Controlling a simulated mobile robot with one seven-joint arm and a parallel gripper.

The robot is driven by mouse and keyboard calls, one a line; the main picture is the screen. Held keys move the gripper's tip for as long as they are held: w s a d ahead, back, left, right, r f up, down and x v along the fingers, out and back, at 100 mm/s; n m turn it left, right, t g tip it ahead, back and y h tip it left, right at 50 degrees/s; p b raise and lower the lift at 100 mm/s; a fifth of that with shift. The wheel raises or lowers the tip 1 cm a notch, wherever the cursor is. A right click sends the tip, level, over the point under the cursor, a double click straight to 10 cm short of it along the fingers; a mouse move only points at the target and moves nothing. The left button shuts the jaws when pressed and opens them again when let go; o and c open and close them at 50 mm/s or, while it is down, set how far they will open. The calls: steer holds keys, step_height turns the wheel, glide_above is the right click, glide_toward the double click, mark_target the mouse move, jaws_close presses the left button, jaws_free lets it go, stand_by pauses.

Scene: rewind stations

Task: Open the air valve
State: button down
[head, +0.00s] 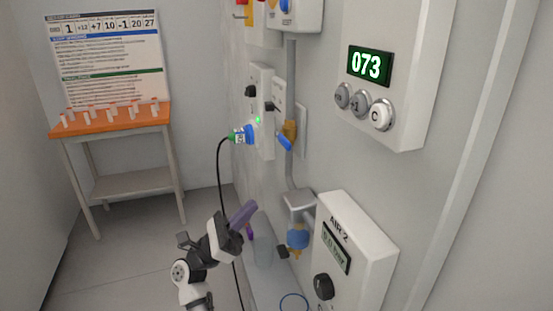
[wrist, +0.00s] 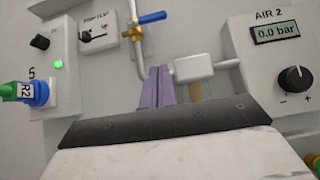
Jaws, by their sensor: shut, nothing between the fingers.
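The air valve is a brass body (head: 290,130) on a vertical grey pipe, with a blue lever (head: 285,143). In the wrist view the blue lever (wrist: 153,17) points to the right, crosswise to the pipe, above the fingertips. The AIR 2 box (head: 355,250) has a display (wrist: 276,32) reading 0.0 bar and a black knob (wrist: 294,79). My gripper (head: 243,213) is shut and empty, its purple fingers below the valve and apart from it. The closed fingers also show in the wrist view (wrist: 157,86).
A green-and-blue plug (head: 241,134) with a black cable sits in a wall panel with a green light. A regulator with a blue bowl (head: 298,237) hangs beside the AIR 2 box. A counter box (head: 400,70) shows 073. An orange-topped table (head: 110,118) stands at the back left; floor before it is clear.

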mark_target(282, 140)
steer(key=shift+r, duration=0.1)
steer(key=a+r+p+x, duration=0.2)
steer(key=p+x, duration=0.4)
steer(key=x, duration=0.6)
steer(key=shift+s+d+r, duration=0.3)
steer(key=shift+w+n+t, duration=0.1)
steer(key=shift+n+t, duration=0.3)
